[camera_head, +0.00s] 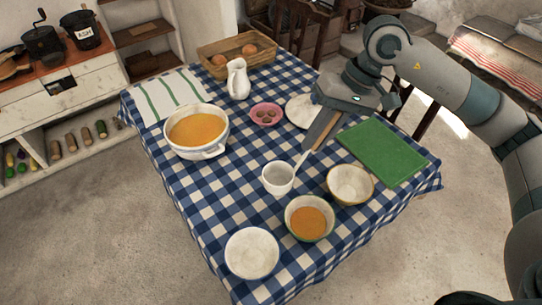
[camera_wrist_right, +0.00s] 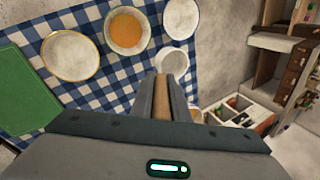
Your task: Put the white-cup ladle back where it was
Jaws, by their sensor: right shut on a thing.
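The white-cup ladle has a white cup (camera_head: 278,179) and a handle (camera_head: 303,158) slanting up to my right gripper (camera_head: 322,132). My right gripper is shut on the handle's brown upper part. In the right wrist view the brown handle (camera_wrist_right: 162,100) lies between the two fingers, with the white cup (camera_wrist_right: 172,62) beyond the tips. The cup is at or above the cloth, left of an empty cream bowl (camera_head: 350,184); I cannot tell whether it touches the cloth. My left gripper is not in view.
A large pot of orange soup (camera_head: 208,151), a soup bowl (camera_head: 308,227), a white bowl (camera_head: 252,253), a pink dish (camera_head: 267,114), a white plate (camera_head: 300,109), a white jug (camera_head: 238,80) and a green board (camera_head: 383,152) stand on the checked table. A basket (camera_head: 221,70) is at the back.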

